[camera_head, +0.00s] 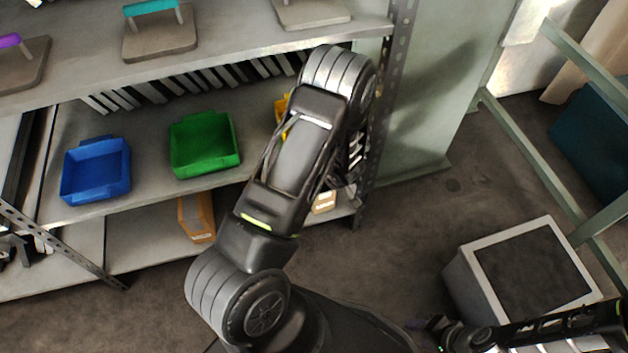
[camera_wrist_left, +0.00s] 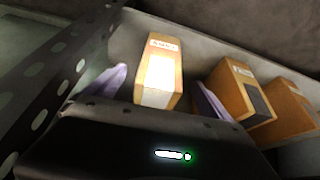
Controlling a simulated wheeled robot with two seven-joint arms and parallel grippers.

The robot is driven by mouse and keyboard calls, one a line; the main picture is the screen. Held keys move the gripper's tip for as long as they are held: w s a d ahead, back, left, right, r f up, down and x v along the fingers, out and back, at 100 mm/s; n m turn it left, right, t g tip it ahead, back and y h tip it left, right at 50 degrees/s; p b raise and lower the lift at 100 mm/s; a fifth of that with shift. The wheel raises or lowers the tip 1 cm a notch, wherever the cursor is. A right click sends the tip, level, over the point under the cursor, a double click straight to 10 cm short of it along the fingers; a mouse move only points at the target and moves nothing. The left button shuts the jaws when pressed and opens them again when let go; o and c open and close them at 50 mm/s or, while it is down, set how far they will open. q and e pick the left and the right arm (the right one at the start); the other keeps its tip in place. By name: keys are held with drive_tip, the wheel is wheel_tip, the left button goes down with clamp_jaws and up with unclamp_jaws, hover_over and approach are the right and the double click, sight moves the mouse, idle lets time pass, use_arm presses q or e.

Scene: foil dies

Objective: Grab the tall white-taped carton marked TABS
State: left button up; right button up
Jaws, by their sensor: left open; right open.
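In the left wrist view a tan carton (camera_wrist_left: 176,55) with a broad white front and a small label in red lettering, too blurred to read, stands ahead between the purple fingers of my left gripper (camera_wrist_left: 157,88). The fingers are open, one on each side of it, and contact cannot be told. In the head view a carton with a white patch (camera_head: 323,202) shows partly on the lower shelf below my left arm, which hides the left gripper. My right gripper (camera_head: 428,325) is low at the right, open, away from the shelf.
To the right in the wrist view stand a carton with a dark face (camera_wrist_left: 238,92) and another tan carton (camera_wrist_left: 287,108). A perforated rack post (camera_head: 378,130) is close by the left arm. Blue (camera_head: 97,170) and green (camera_head: 204,144) bins sit on the shelf above. A grey box (camera_head: 465,285) stands on the floor.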

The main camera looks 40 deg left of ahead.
sight(324, 202)
use_arm(q)
drive_tip(key=shift+b+x, duration=0.55)
drive_tip(key=shift+x, duration=0.7)
drive_tip(key=b+x, duration=0.2)
drive_tip(key=x, duration=0.3)
drive_tip(key=shift+a+f+b, duration=0.1)
drive_tip(key=shift+b, duration=0.2)
drive_tip(key=shift+c, duration=0.5)
clamp_jaws()
